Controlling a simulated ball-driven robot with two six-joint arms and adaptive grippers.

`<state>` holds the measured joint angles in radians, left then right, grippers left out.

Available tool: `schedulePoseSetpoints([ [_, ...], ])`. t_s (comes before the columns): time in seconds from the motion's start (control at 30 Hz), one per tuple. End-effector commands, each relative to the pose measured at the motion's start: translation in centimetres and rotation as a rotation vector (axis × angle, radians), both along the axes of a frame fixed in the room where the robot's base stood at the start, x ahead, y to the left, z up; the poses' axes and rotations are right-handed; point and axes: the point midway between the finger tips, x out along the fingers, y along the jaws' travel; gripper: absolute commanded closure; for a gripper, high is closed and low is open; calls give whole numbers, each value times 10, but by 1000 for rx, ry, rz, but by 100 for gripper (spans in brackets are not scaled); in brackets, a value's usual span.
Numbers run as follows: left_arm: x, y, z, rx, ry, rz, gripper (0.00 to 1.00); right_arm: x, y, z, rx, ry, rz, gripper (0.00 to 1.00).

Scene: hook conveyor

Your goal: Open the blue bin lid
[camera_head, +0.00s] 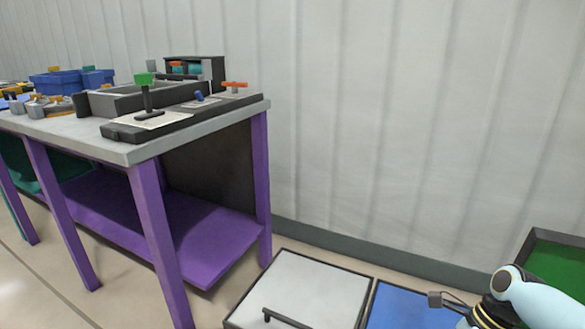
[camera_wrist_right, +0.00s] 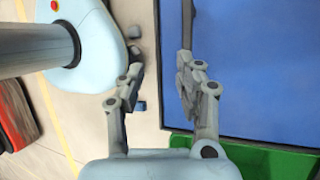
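The blue bin lid (camera_head: 400,308) lies flat at the lower edge of the head view, partly cut off and partly hidden by my right arm. In the right wrist view the blue lid (camera_wrist_right: 245,70) fills the right side, with a dark bar handle (camera_wrist_right: 187,22) along its left edge. My right gripper (camera_wrist_right: 160,72) is open and empty, its fingers apart over the lid's left edge. One finger overlaps the lower end of the handle; I cannot tell whether it touches. My left gripper is not in view.
A bin with a white lid (camera_head: 310,285) and dark handle stands left of the blue one. A green bin (camera_head: 558,262) stands to the right. A purple-legged workbench (camera_head: 150,150) bearing tools and blue boxes stands at left. A pale wall (camera_head: 400,120) rises behind.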

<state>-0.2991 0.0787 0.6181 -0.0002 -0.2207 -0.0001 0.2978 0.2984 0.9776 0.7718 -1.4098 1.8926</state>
Motion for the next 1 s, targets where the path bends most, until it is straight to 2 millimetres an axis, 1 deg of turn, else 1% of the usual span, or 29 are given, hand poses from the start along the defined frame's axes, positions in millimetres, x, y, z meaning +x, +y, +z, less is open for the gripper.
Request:
schedulePoseSetpoints([
  [0.03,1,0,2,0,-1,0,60,-31,8,-17,8,54,2,65],
  [0.07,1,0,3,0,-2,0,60,-50,10,-28,4,83,3,65],
  [0.1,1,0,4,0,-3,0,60,-77,14,-43,-4,118,8,65],
  [0.17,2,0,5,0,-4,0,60,-118,17,-68,-27,150,38,65],
  [0.2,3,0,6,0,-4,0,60,-148,19,-85,-45,159,75,65],
  [0.27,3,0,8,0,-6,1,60,-192,19,-109,-76,154,158,65],
  [0.3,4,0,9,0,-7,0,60,-222,19,-124,-97,143,229,65],
  [0.33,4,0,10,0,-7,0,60,-246,18,-134,-111,132,291,65],
  [0.37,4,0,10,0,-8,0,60,-270,17,-144,-128,114,363,65],
  [0.4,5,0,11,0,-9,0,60,-302,16,-156,-144,88,471,65],
  [0.43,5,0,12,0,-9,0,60,-326,15,-164,-156,67,562,65],
  [0.47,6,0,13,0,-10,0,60,-351,13,-171,-167,38,671,65],
  [0.5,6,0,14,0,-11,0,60,-383,12,-179,-176,-8,832,65],
  [0.57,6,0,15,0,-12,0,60,-420,10,-188,-183,-89,1090,65],
  [0.6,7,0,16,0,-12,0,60,-436,8,-192,-186,-147,1256,65],
  [0.67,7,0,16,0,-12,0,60,-444,6,-197,-194,-238,1492,65],
  [0.7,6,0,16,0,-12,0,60,-443,5,-199,-204,-297,1635,65],
  [0.8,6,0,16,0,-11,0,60,-427,0,-203,-234,-413,1926,65],
  [0.9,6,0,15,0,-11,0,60,-415,-2,-204,-259,-481,2103,65],
  [1.0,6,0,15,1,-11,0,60,-410,-2,-203,-262,-505,2178,65],
])
